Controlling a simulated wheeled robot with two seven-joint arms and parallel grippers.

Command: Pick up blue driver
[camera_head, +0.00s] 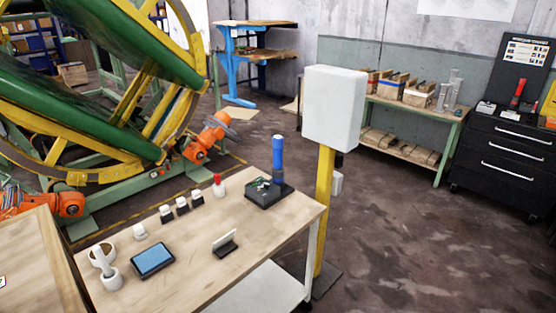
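The blue driver (278,155) stands upright at the far right end of the wooden workbench (190,244). Its upper part is bright blue and its lower part is dark. It stands at a black tray or holder (262,198) with small green and light parts in it; how the driver is seated there is too small to tell. Neither of my grippers shows in the head view.
On the bench are a tablet (152,260), a card stand (225,244), a red-topped bottle (218,184), several small jars and white containers (110,278). A yellow post with a white box (334,108) stands just behind the bench's right end. Large green-yellow ring machinery (110,100) fills the left.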

